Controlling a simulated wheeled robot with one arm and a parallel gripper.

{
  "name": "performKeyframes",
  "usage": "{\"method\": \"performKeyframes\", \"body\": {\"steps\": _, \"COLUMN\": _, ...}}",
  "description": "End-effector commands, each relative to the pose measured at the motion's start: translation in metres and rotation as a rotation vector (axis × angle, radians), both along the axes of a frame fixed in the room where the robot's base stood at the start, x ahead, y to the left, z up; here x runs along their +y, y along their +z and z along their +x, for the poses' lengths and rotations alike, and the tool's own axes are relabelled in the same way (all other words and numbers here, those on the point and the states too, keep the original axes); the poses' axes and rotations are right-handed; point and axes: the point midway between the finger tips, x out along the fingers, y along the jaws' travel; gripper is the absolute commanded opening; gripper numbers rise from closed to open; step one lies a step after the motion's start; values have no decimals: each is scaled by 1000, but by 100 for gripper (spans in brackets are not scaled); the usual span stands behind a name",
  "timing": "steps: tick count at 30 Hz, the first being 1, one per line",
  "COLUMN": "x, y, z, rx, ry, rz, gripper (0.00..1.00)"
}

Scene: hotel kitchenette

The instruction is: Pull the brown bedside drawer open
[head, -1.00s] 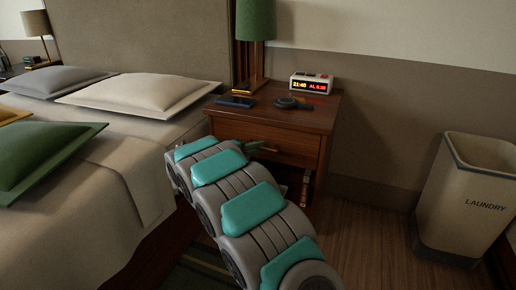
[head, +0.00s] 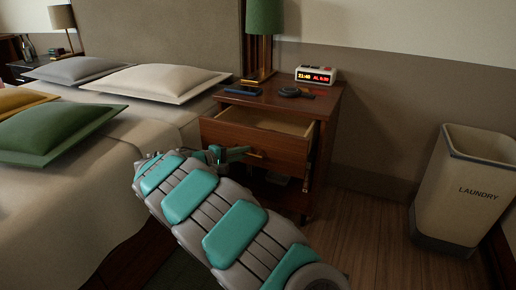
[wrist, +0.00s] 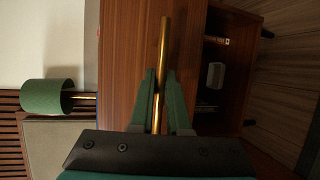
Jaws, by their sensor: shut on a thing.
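The brown bedside drawer (head: 250,142) is pulled partly out of the nightstand (head: 322,135) in the head view, and its pale inside shows from above. Its front also fills the middle of the wrist view (wrist: 125,60), turned sideways. A long brass handle (wrist: 165,40) runs along the drawer front. My gripper (wrist: 159,95) is shut on the brass handle, one green finger on each side of it. In the head view my gripper (head: 238,154) is at the drawer front, and my arm hides part of the front's lower left.
A phone (head: 243,90), a dark round-ended item (head: 290,92), an alarm clock (head: 316,75) and a green lamp (head: 264,20) stand on the nightstand. The bed (head: 90,190) is close on the left. A laundry bin (head: 465,190) stands right. Below the drawer is an open shelf with small items.

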Motion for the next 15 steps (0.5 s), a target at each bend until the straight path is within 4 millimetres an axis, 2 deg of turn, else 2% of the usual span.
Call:
{"method": "performKeyframes", "body": {"steps": 3, "x": 21, "y": -2, "z": -22, "rx": 0, "ry": 5, "rz": 0, "gripper": 0}}
{"method": "performKeyframes", "body": {"steps": 9, "x": 43, "y": -2, "z": -60, "rx": 0, "ry": 1, "rz": 0, "gripper": 0}}
{"method": "performKeyframes", "body": {"steps": 15, "x": 58, "y": -1, "z": -85, "rx": -1, "ry": 1, "rz": 1, "gripper": 0}}
